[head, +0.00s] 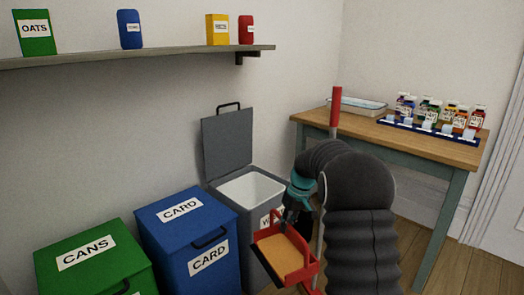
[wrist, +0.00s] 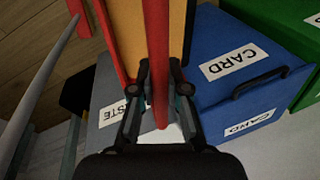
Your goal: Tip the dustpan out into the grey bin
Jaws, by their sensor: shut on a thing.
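The red dustpan (head: 313,268) has a flat orange-tan inner face; I cannot tell whether that is its floor or a load. It is in front of the grey bin (head: 220,191), low beside the bin's front right. The bin's lid (head: 228,146) stands open and its white inside shows. My gripper (head: 289,218) is shut on the dustpan's red handle, which runs between the fingers in the wrist view (wrist: 158,50). The bin's label reads partly "STE" there, and the dustpan hides part of the bin.
A blue CARD bin (head: 185,228) and a green CANS bin (head: 92,262) stand left, lids closed. A wooden table (head: 370,132) with bottles stands right. A thin pole with a red grip (head: 335,106) rises near my arm. A shelf (head: 140,56) hangs above.

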